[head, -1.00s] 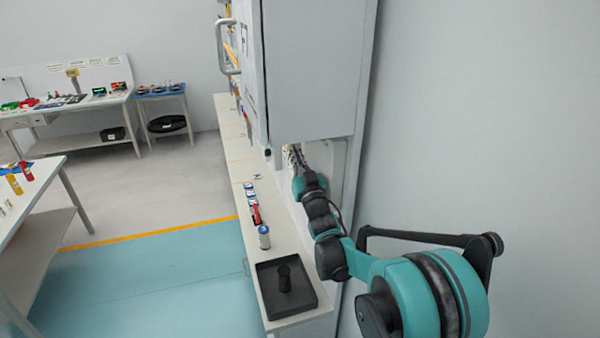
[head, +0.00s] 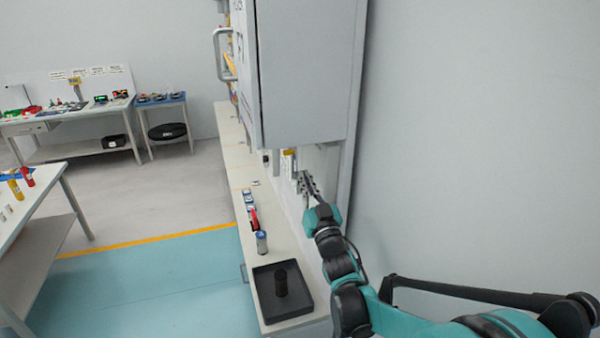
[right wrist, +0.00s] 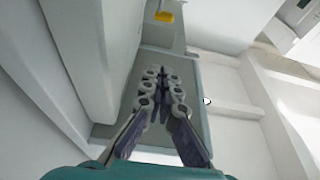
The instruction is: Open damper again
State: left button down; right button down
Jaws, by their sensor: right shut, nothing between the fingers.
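A yellow tab (head: 288,152), which looks like the damper's handle, shows just below the underside of the grey cabinet (head: 305,80). It also shows at the top of the right wrist view (right wrist: 165,16) on a grey fitting. My right gripper (head: 303,178) is below and to the right of the tab, apart from it. In the right wrist view the fingers (right wrist: 163,76) are shut together and empty, with the tab beyond their tips. The rest of the damper is hidden by the cabinet. My left gripper is out of view.
Below the cabinet runs a narrow white ledge (head: 243,178) with a black tray (head: 305,301) holding a dark cylinder, a grey-blue can (head: 262,243) and several small items. A plain wall stands close on the right. The floor to the left is open up to a table.

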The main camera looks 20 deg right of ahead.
jog(key=s+a+f+g+b, duration=0.1)
jog(key=s+f+g+b, duration=0.6)
jog(key=s+f, duration=0.8)
jog(key=s+a+f+g+b, duration=0.2)
jog(key=s+f+g+b, duration=0.5)
jog(key=s+f, duration=0.8)
notch_tip(320, 180, down, 6)
jog(key=shift+a+r+g+h, duration=0.15)
jog(key=shift+g+h, duration=0.25)
